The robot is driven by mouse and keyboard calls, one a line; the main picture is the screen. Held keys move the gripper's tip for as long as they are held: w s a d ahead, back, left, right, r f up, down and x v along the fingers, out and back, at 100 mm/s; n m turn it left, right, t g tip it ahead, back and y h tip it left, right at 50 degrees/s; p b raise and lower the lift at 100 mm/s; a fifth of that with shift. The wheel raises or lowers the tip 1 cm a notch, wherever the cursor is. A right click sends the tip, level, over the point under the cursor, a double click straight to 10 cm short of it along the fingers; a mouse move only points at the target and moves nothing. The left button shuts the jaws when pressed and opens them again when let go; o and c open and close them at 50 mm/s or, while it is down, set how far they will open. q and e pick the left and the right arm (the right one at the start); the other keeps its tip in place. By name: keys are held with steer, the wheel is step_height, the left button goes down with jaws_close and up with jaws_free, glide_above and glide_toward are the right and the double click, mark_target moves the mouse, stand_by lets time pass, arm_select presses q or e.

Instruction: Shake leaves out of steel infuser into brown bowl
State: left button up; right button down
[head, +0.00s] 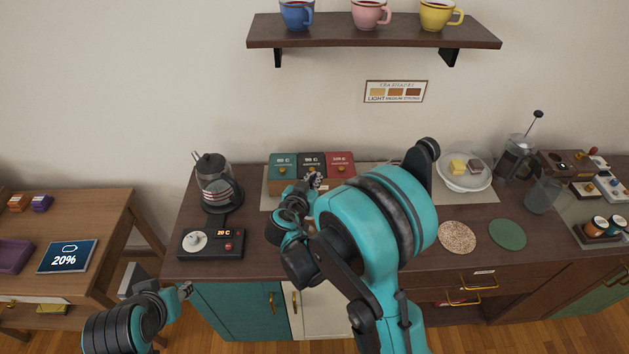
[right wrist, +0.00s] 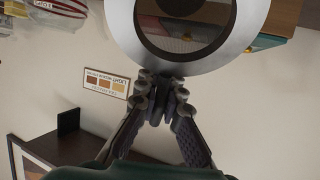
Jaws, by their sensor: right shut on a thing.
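My right gripper (head: 312,182) is over the back of the counter, in front of the tea boxes. In the right wrist view its fingers (right wrist: 163,88) are closed on the edge of a round grey metal ring with a dark inner rim, which looks like the steel infuser (right wrist: 125,22). In the head view the infuser is hidden or too small to make out. I see no leaves. I cannot make out a brown bowl; my right arm covers the middle of the counter. My left gripper (head: 185,290) is low at the counter's front left, with nothing visible in it.
A glass kettle (head: 215,184) and a black heater panel (head: 211,244) stand at the left. Several tea boxes (head: 283,168) stand at the back.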

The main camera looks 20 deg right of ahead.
mark_target(311, 180)
steer(key=shift+s+a+r+t+h+b, duration=0.35)
steer(key=shift+s+r+t+h+b, duration=0.25)
steer(key=shift+b, duration=0.75)
steer(key=shift+s+a+r+t+h+b, duration=0.35)
steer(key=shift+t+b, duration=0.35)
steer(key=shift+b, duration=0.6)
steer(key=shift+s+a+r+t+h+b, duration=0.4)
steer(key=shift+s+t+h+b, duration=0.4)
steer(key=shift+b, duration=1.1)
steer(key=shift+a+r+t+b, duration=0.1)
steer(key=shift+a+t+b, duration=0.1)
steer(key=shift+t+b, duration=0.2)
steer(key=shift+s+b, duration=0.15)
steer(key=shift+b, duration=0.2)
steer(key=shift+a, duration=0.1)
stand_by(0.5)
